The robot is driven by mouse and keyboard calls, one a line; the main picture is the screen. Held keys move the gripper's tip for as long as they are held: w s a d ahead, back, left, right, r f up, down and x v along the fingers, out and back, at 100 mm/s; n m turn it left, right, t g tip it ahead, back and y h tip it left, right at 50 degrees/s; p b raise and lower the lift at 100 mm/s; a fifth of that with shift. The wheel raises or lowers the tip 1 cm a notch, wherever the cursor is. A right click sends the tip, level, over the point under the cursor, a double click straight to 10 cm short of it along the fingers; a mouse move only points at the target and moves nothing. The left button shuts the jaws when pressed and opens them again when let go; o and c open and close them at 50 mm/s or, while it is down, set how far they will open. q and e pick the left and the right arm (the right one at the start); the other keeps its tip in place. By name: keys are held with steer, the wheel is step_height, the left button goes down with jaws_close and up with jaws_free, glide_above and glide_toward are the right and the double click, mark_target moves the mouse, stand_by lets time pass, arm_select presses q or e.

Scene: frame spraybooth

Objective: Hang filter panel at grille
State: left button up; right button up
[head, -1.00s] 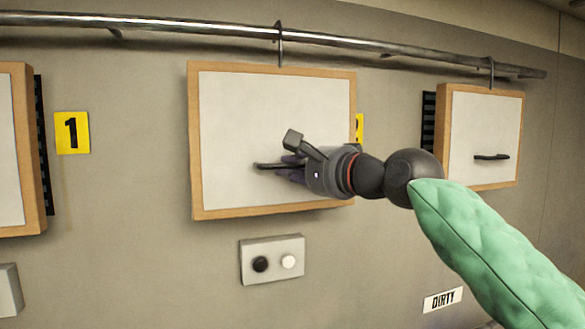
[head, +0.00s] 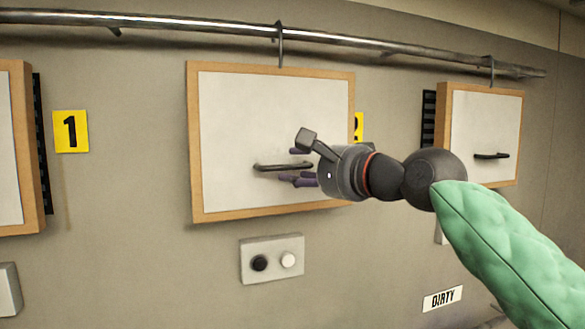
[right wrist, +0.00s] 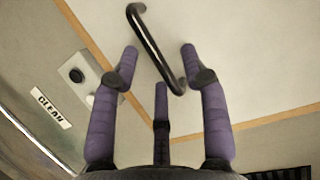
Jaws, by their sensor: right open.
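The middle filter panel (head: 240,115), white with a wooden frame, hangs from a hook (head: 280,45) on the rail, flat or nearly flat to the wall. Any grille behind it is hidden. Its dark bar handle (head: 283,166) shows whole. My right gripper (head: 298,178) is open at the handle's right end, its purple fingers clear of the bar as far as I can see. In the right wrist view, the handle (right wrist: 155,48) lies between the spread fingertips of the gripper (right wrist: 160,62), ungripped. My left gripper is not in view.
A metal rail (head: 190,27) runs above. Other panels hang at left (head: 12,150) and right (head: 485,125), beside dark slatted grilles (head: 43,145). A two-button box (head: 272,259) sits below the middle panel. A DIRTY sign (head: 442,299) is lower right.

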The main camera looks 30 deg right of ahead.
steer(key=s+d, duration=0.1)
steer(key=s, duration=0.8)
steer(key=shift+s+d+r, duration=0.2)
steer(key=shift+s+r, duration=0.1)
steer(key=shift+r, duration=0.05)
